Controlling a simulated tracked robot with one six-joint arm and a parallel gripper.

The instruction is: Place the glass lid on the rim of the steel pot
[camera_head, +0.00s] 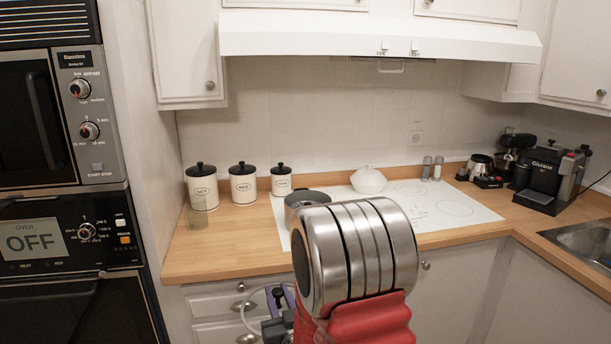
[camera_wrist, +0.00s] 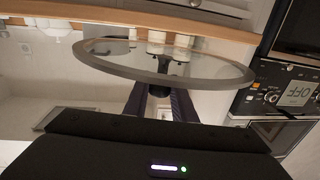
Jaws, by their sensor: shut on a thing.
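The glass lid (camera_wrist: 215,86) has a grey rim and a dark knob. In the wrist view it spans the frame above my gripper (camera_wrist: 160,95), whose two fingers are shut on the knob. In the head view my gripper (camera_head: 279,299) is low, in front of the drawers, partly hidden by my arm; a thin curved edge of the lid (camera_head: 241,306) shows beside it.
Several cream canisters (camera_head: 243,185) with black lids and a small glass (camera_head: 197,218) stand left on the wooden counter (camera_head: 222,246). A white lidded dish (camera_head: 368,181) sits on the white hob (camera_head: 455,205). A coffee machine (camera_head: 546,178) stands right. Ovens (camera_head: 62,240) stand left.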

